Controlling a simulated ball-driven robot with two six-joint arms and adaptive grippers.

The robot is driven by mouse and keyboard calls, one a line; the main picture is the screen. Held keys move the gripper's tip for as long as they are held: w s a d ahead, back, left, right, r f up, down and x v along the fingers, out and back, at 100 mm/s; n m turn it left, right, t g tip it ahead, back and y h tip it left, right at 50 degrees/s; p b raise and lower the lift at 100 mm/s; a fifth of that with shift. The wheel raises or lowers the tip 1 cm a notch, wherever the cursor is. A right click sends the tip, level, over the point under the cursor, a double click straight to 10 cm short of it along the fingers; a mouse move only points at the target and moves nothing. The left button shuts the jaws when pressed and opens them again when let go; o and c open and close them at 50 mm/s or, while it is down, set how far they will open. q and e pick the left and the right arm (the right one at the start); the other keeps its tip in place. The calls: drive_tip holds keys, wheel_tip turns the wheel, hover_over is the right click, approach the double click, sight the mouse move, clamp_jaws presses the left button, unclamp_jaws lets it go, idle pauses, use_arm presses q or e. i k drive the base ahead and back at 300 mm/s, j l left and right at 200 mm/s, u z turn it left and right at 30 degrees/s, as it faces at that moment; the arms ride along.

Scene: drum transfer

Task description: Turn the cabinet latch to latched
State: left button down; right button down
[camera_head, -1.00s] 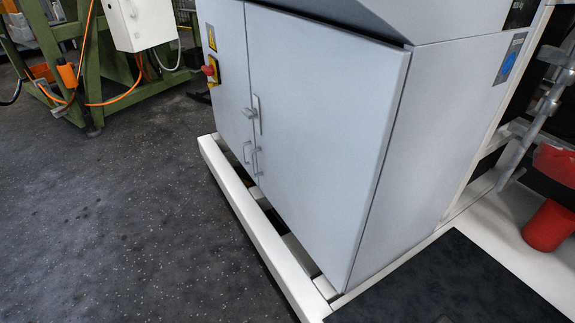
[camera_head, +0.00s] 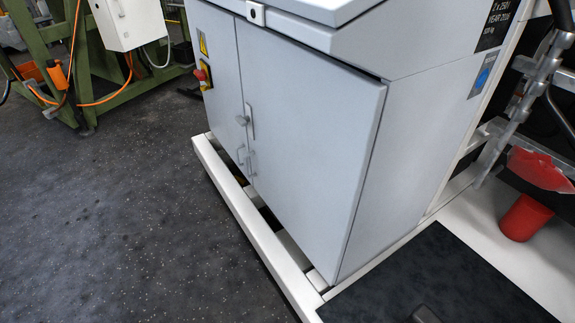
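The grey cabinet (camera_head: 310,150) stands ahead of me, with its two doors facing left. The right door looks slightly ajar along its right and top edges. The cabinet latch (camera_head: 243,120) is a small grey knob on a narrow vertical plate near the seam between the doors. Two door handles (camera_head: 246,158) sit just below it. The latch is too small to tell which way it is turned. Neither of my grippers can be made out. A small dark piece (camera_head: 424,314) shows at the bottom edge, and I cannot tell what it is.
A white base rail (camera_head: 250,225) runs along the cabinet's foot. Dark floor (camera_head: 110,220) lies free to the left. A green frame (camera_head: 85,85) with orange cables stands at the back left. A red cup (camera_head: 524,218) stands at the right.

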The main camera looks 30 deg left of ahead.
sight(243, 121)
drive_tip(key=u, duration=1.25)
drive_tip(key=i+j+z, duration=0.1)
drive_tip(key=i+j, duration=0.05)
drive_tip(key=j, duration=0.1)
